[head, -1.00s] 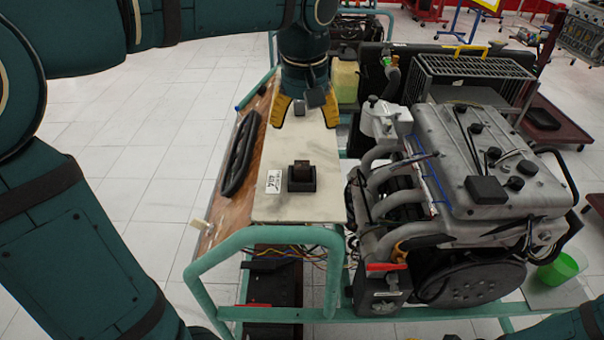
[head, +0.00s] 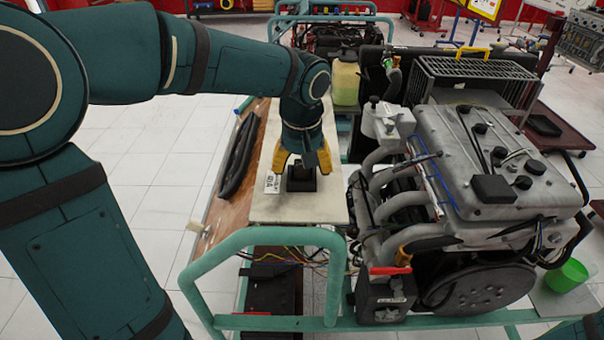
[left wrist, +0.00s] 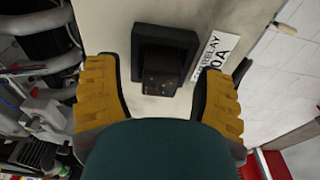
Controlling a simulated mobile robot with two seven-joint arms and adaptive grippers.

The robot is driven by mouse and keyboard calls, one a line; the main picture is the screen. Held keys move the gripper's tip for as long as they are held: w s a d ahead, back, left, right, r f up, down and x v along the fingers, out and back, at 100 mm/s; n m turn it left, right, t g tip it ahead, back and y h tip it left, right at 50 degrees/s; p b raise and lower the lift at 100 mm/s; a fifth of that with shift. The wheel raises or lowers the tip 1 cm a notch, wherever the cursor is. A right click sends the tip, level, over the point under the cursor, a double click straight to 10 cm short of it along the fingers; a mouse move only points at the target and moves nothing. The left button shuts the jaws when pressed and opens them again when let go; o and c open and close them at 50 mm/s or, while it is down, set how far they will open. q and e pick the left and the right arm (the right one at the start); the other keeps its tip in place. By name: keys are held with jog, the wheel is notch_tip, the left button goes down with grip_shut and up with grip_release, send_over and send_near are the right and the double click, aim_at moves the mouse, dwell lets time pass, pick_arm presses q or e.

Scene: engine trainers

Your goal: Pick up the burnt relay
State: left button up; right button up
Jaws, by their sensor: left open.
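The burnt relay (left wrist: 162,70) is a dark brown block seated in a black square socket (left wrist: 147,37) on a pale board. A white label reading "RELAY" and "0A" (left wrist: 209,58) lies beside the socket. In the head view the socket (head: 301,183) shows just below my left gripper (head: 302,167), which hides most of the relay. My left gripper is open, its yellow fingers pointing down. In the left wrist view the fingers (left wrist: 164,90) stand wide apart on either side of the relay, touching nothing that I can see. My right gripper is not in view.
The pale board (head: 300,209) lies on a wooden bench top with a black ribbed tray (head: 238,155) at its left. A green tube frame (head: 270,237) rises in front. A large engine (head: 470,170) stands close on the right.

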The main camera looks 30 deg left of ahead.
pick_arm(q)
grip_shut()
dwell(0.3)
